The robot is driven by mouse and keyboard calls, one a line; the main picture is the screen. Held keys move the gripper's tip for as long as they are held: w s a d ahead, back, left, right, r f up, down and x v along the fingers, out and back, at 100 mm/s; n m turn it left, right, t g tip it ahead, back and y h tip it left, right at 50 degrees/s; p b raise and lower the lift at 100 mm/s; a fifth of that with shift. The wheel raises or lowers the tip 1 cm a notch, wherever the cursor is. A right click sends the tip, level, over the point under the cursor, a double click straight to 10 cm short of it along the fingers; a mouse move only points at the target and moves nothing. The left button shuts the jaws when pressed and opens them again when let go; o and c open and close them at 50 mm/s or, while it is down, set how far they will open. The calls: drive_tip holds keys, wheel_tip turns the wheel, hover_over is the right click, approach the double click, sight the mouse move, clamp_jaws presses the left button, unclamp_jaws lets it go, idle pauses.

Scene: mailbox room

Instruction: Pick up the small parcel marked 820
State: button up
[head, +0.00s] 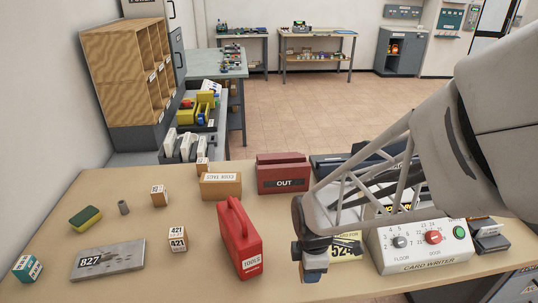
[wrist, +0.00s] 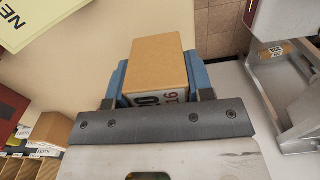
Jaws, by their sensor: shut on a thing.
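A small brown parcel (wrist: 160,62) with a white label sits between the blue fingers of my gripper (wrist: 155,85) in the wrist view. The label is partly hidden; a figure ending in 0 and a sideways 16 show on it. In the head view my gripper (head: 312,252) is at the front of the desk, right of the red toolbox, shut on the parcel (head: 314,276), whose lower part shows below the fingers. I cannot tell from the head view how far it is above the desk.
The red toolbox (head: 239,240) stands close on the left and the card writer (head: 424,246) close on the right. A yellow note (head: 346,246) is just behind. Other small parcels (head: 178,238), a metal 827 plate (head: 108,258) and a red OUT box (head: 283,174) are on the desk.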

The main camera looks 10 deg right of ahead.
drive_tip(key=shift+s+d+r, duration=0.15)
drive_tip(key=shift+s, duration=1.85)
